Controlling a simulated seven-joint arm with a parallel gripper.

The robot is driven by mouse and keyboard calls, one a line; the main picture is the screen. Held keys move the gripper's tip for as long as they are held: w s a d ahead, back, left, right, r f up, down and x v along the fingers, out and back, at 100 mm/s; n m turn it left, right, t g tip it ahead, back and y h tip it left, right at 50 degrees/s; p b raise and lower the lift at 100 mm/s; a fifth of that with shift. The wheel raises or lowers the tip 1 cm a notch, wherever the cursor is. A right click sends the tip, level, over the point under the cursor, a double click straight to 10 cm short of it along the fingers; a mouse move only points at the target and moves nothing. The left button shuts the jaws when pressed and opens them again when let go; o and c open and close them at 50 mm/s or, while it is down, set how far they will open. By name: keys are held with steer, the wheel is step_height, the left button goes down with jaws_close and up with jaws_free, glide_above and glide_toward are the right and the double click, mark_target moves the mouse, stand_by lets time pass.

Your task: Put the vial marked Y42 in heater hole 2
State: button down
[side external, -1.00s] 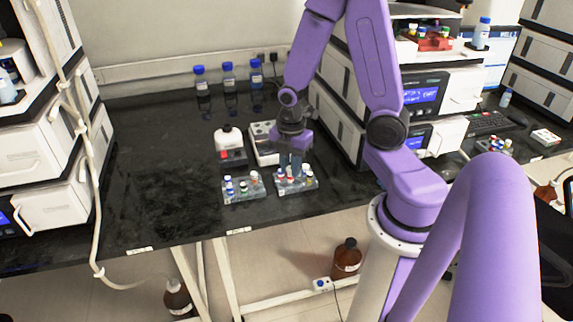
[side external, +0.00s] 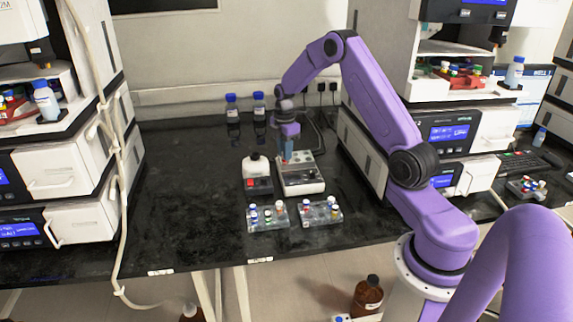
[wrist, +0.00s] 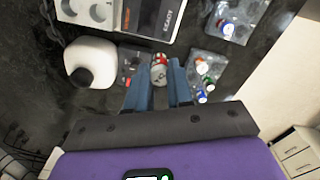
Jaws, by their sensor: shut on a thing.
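My gripper (side external: 287,155) is above the left part of the heater (side external: 300,183) in the side view, fingers pointing down. In the wrist view its blue fingers (wrist: 159,97) are shut on a vial (wrist: 159,75) with a red and white top. The vial's marking cannot be read, and I cannot make the vial out in the side view. The heater (wrist: 95,10), a pale block with round holes and a dark display panel, is at the top left of the wrist view. The hole numbers cannot be read.
A white bottle-like device (side external: 257,172) with a red switch stands just left of the heater. Two clear racks, left (side external: 268,216) and right (side external: 321,214), hold several capped vials in front. Blue-capped bottles (side external: 232,108) stand behind. The bench to the left is clear.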

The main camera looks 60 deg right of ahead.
steer(key=shift+w+d+f+m, duration=0.4)
steer(key=shift+d+f, duration=0.4)
steer(key=shift+d, duration=1.15)
steer(key=shift+w+d+f+m, duration=0.35)
steer(key=shift+d+f, duration=0.45)
steer(key=shift+d, duration=1.2)
steer(key=shift+w+d+f+m, duration=0.25)
steer(key=shift+w+d+f, duration=0.4)
steer(key=shift+d, duration=1.3)
steer(key=shift+s+f, duration=0.2)
steer(key=shift+f, duration=1.15)
steer(key=c, duration=0.6)
jaws_free()
steer(key=shift+r, duration=3)
